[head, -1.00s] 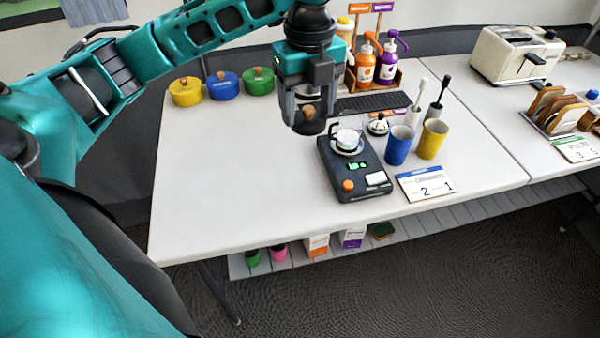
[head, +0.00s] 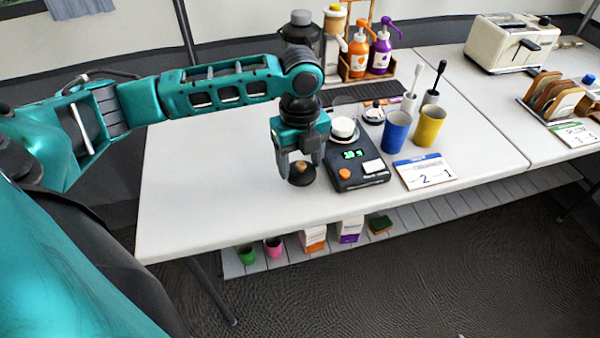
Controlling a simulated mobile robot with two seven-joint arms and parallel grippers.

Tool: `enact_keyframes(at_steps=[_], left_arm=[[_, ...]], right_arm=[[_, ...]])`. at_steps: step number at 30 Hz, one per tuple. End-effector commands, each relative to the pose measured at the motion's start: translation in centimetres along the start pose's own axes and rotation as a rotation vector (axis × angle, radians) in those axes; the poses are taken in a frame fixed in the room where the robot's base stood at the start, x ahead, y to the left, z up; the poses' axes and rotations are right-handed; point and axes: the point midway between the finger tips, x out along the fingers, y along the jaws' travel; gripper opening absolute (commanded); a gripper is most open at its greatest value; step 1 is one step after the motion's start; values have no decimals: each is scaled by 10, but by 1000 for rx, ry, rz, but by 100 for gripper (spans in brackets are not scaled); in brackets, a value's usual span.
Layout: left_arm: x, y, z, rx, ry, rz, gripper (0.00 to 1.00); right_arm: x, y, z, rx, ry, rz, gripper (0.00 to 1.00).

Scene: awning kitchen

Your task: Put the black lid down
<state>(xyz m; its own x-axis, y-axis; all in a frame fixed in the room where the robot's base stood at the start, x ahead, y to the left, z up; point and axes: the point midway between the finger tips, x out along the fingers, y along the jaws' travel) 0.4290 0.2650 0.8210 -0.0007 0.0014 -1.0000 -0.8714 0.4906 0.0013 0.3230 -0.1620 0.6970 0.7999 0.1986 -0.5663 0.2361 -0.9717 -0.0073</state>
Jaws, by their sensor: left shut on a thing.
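My left gripper (head: 300,170) points down over the white table, just left of the black scale. It is shut on the black lid (head: 301,181), a small dark round piece with a wooden-coloured knob between the fingers. The lid is at or just above the table top; I cannot tell whether it touches. The black scale (head: 346,178) has a green display and an orange button, and carries a small white cup (head: 343,127). My right gripper is not in view.
A blue cup (head: 396,132) and a yellow cup (head: 430,126) stand right of the scale, behind a printed card (head: 424,171). A grey-lidded container (head: 300,35) stands behind my arm. The table (head: 205,200) is clear to the left and front.

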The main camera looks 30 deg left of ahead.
Motion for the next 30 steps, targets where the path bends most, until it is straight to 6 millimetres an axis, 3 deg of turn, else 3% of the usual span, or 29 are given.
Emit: enact_keyframes(at_steps=[3, 6, 19, 20, 27, 30], left_arm=[[25, 0, 0, -1, 1, 3, 36], [34, 0, 0, -2, 0, 1, 36], [38, 0, 0, -1, 0, 0, 36], [39, 0, 0, -1, 0, -1, 66], [39, 0, 0, -1, 0, 0, 89], [39, 0, 0, -1, 0, 0, 90]], right_arm=[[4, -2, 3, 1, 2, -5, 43], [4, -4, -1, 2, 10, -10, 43], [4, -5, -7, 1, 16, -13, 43], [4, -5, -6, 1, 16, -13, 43], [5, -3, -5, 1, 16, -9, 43], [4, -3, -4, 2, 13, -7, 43]])
